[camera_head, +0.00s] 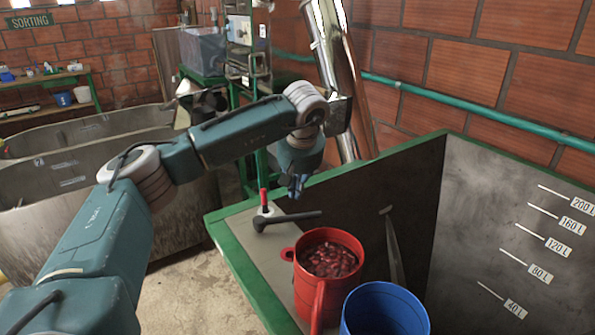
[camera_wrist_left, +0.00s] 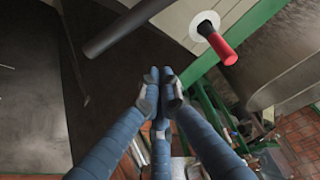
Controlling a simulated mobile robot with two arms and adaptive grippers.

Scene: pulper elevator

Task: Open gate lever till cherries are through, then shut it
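Neither is touched. Dark red cherries (camera_head: 330,262) fill a red bucket (camera_head: 312,287). The right gripper is out of view.
A blue bucket (camera_head: 385,308) stands beside the red one. The tank wall (camera_head: 505,220) with litre marks rises at right. A shiny metal pipe (camera_head: 335,75) stands behind my left wrist. Grey metal vats (camera_head: 85,190) stand at left.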

